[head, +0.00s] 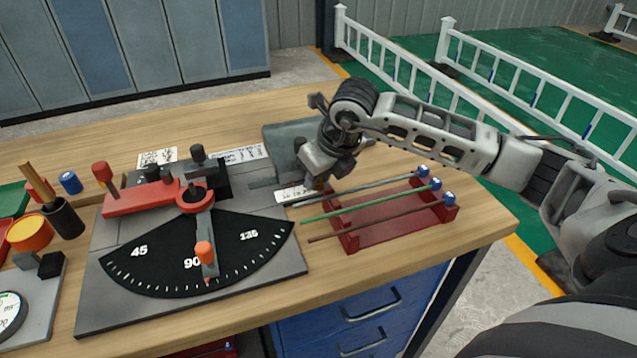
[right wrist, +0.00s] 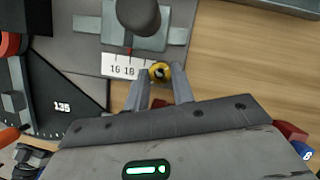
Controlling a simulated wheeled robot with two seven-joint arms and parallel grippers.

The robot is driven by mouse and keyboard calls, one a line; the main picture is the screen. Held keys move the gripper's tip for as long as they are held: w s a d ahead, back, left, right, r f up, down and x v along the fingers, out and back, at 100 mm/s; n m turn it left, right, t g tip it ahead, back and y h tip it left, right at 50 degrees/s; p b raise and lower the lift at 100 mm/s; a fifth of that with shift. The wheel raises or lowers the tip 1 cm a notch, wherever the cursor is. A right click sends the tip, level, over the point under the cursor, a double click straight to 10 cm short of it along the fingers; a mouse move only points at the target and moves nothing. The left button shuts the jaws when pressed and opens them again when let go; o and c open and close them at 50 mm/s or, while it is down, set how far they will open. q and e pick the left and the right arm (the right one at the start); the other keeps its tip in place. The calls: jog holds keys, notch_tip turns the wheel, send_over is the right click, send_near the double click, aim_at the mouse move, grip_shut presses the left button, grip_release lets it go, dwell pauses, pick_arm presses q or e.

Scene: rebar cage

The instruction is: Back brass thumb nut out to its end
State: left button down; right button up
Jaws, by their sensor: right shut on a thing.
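The brass thumb nut (right wrist: 159,72) shows in the right wrist view as a yellow ring with a dark centre, beside a white scale label (right wrist: 122,66) marked 16 and 18. My right gripper (right wrist: 160,82) has its two fingers on either side of the nut and is shut on it. In the head view the right gripper (head: 320,184) points down at the right edge of the bending plate (head: 110,318); the nut is mostly hidden there. A grey block with a dark round knob (right wrist: 139,16) stands just beyond the label. My left gripper is not in view.
A red rack (head: 385,236) with three rods stands close to the right gripper. The black angle dial (head: 170,252), red lever (head: 140,200) and orange-tipped pointer (head: 204,252) are to the left. Bare wooden table (head: 475,225) lies at the right.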

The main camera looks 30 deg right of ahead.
jog(key=n+y+b, duration=0.1)
jog(key=n, duration=0.1)
jog(key=n+y+b, duration=0.1)
jog(key=n, duration=0.2)
jog(key=shift+w+d+g+b, duration=0.1)
jog(key=shift+d+g+b, duration=0.1)
jog(key=shift+g+b, duration=0.15)
jog(key=shift+n, duration=0.3)
jog(key=o, duration=1)
jog(key=v, duration=1.6)
jog(key=shift+r, duration=0.1)
